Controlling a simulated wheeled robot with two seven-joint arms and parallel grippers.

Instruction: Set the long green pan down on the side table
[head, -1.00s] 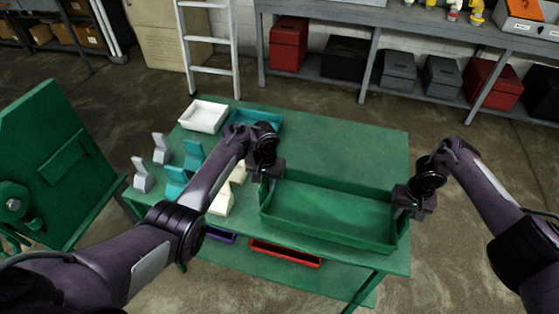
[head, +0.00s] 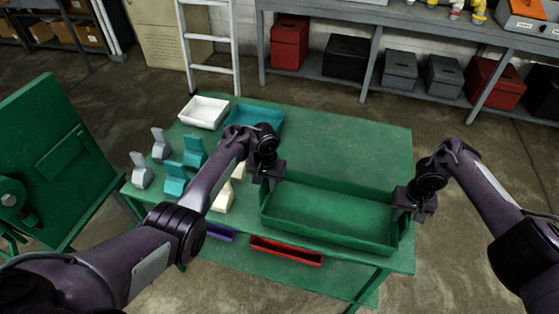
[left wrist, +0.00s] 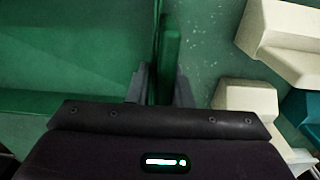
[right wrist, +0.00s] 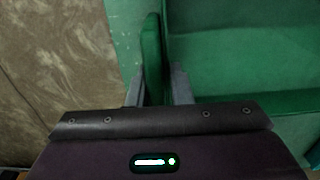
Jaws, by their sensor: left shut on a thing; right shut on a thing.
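The long green pan (head: 325,212) is level at the front right of the green table (head: 345,150), which I take to be the side table. My left gripper (head: 265,180) is shut on the pan's left end wall, which also shows in the left wrist view (left wrist: 169,50). My right gripper (head: 404,211) is shut on its right end wall, seen in the right wrist view (right wrist: 152,55). The pan looks empty. I cannot tell whether its underside touches the tabletop; its front wall hides the contact.
Left of the pan stand cream blocks (head: 223,197), teal blocks (head: 175,181) and grey blocks (head: 141,172). A white tray (head: 204,111) and a teal tray (head: 258,119) lie at the back. A red tray (head: 287,250) is on the lower shelf. The tabletop behind the pan is clear.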

